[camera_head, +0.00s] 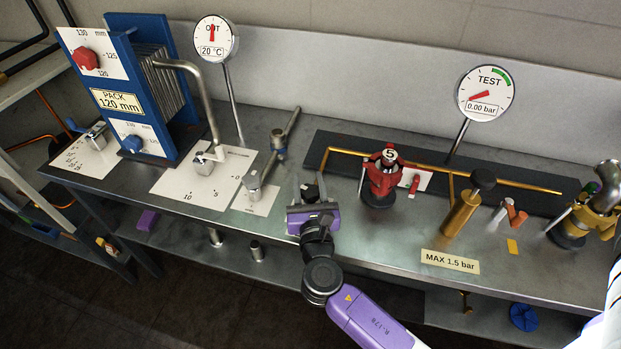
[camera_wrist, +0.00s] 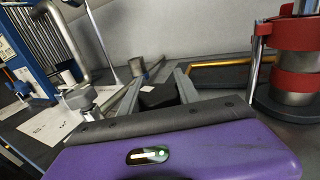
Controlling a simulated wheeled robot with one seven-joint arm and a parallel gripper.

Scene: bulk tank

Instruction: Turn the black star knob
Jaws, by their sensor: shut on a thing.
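The black star knob (camera_head: 310,193) stands near the front edge of the steel bench, partly hidden behind my gripper. My gripper (camera_head: 312,186) reaches over the bench edge with its two fingers on either side of the knob. In the wrist view the dark knob (camera_wrist: 158,96) sits between the fingers (camera_wrist: 156,88), which are shut on it. The palm hides the knob's lower part and whatever it is mounted on. How far the knob is turned cannot be made out.
A red valve body (camera_head: 381,178) stands close to the right of my gripper. A lever-topped metal fitting (camera_head: 280,143) is behind it to the left, and a white dial plate (camera_head: 205,174) lies farther left. A brass hand pump (camera_head: 462,211) and the TEST gauge (camera_head: 485,93) are to the right.

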